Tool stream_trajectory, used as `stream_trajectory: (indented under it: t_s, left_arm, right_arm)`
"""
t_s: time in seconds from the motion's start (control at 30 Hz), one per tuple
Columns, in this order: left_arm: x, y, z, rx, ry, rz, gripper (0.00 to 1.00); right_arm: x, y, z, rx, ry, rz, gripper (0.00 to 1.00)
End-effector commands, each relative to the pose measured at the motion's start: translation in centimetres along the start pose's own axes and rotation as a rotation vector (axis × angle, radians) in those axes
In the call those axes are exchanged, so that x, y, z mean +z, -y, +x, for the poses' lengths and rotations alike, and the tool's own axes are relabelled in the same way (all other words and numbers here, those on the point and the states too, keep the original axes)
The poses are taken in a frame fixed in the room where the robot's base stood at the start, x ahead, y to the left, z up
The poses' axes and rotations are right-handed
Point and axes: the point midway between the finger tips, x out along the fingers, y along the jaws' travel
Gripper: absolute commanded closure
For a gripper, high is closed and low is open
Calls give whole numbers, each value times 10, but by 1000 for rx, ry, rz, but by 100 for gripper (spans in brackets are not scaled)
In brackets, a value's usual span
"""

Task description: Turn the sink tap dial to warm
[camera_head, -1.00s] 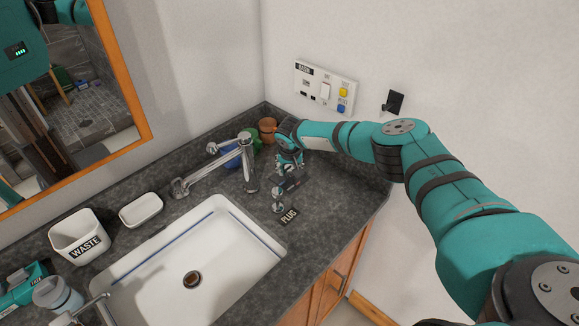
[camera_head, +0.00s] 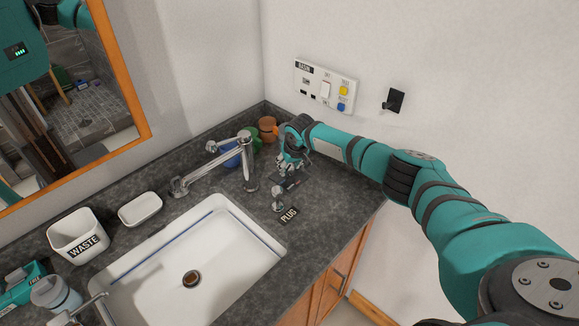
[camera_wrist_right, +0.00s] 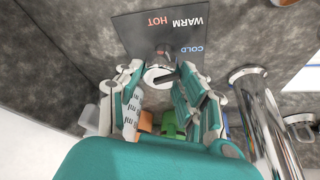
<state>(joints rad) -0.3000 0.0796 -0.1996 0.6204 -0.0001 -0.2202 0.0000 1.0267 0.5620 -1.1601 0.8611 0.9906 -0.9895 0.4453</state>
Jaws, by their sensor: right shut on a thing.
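The tap dial (camera_wrist_right: 160,75) is a small round pale knob with a dark bar across it, seen in the right wrist view. It sits at a dark label plate (camera_wrist_right: 190,38) reading WARM, HOT and COLD. My right gripper (camera_wrist_right: 166,78) is shut on the dial, with a finger on each side. I cannot tell which word the dial points at. In the head view my right gripper (camera_head: 291,170) is low over the counter and mostly hides the dial. The chrome sink tap (camera_head: 247,168) stands to its left. My left gripper is not in view.
The white basin (camera_head: 150,270) lies left of the gripper. A chrome plug knob (camera_head: 277,197) with a PLUG label (camera_head: 289,215) is just in front. Coloured cups, including an orange-brown one (camera_head: 267,128), stand close behind. A socket panel (camera_head: 325,88) is on the wall.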

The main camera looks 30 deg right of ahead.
Motion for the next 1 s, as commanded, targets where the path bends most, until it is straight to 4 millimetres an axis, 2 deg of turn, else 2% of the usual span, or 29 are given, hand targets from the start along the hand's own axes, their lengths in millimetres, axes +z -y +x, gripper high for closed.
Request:
stream_trajectory:
  t_s: [0.5, 1.0]
  left_arm:
    - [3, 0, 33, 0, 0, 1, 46]
    - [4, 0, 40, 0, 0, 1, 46]
  right_arm:
    - [1, -2, 3, -142, 1, -343, 95]
    - [0, -2, 1, -176, 3, -430, 95]
